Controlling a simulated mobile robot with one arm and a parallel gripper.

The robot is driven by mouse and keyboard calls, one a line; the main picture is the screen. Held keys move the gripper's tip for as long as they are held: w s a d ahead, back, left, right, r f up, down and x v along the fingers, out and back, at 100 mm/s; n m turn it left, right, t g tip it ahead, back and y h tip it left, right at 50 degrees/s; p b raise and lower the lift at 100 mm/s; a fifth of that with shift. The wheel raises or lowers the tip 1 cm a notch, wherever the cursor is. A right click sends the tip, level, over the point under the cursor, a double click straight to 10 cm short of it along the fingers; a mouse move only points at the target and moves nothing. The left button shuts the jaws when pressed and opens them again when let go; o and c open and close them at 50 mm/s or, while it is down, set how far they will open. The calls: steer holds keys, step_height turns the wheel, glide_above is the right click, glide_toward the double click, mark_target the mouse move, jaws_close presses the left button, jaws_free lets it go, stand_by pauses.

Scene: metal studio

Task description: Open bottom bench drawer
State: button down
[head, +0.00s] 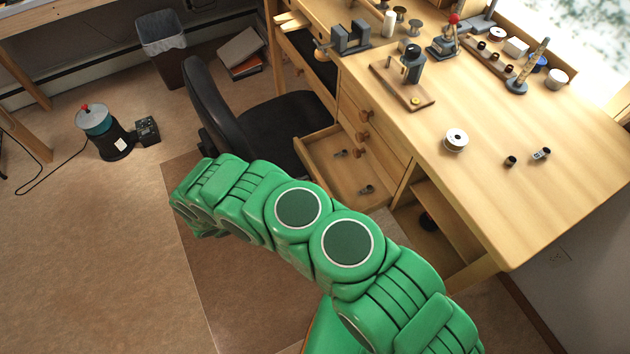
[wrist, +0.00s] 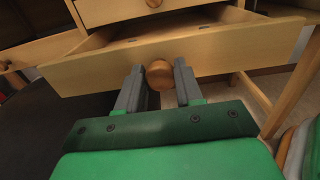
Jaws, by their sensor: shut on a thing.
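In the head view my green arm hides the gripper and the lower part of the drawer.
A black chair (head: 275,120) stands close to the left of the open drawer. The bench top holds a spool (head: 455,140), a small vise (head: 350,38) and several tools. A bin (head: 162,42) and a small machine (head: 103,133) stand on the floor at left. The carpet (head: 100,250) in front is clear.

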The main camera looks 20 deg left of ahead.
steer(key=v, duration=0.6)
steer(key=shift+s, duration=0.2)
steer(key=shift+a, duration=0.1)
steer(key=c, duration=0.8)
jaws_free()
steer(key=shift+o, duration=0.2)
steer(key=shift+a, duration=0.1)
steer(key=v, duration=0.7)
steer(key=shift+s+a, duration=0.2)
steer(key=shift+s, duration=0.05)
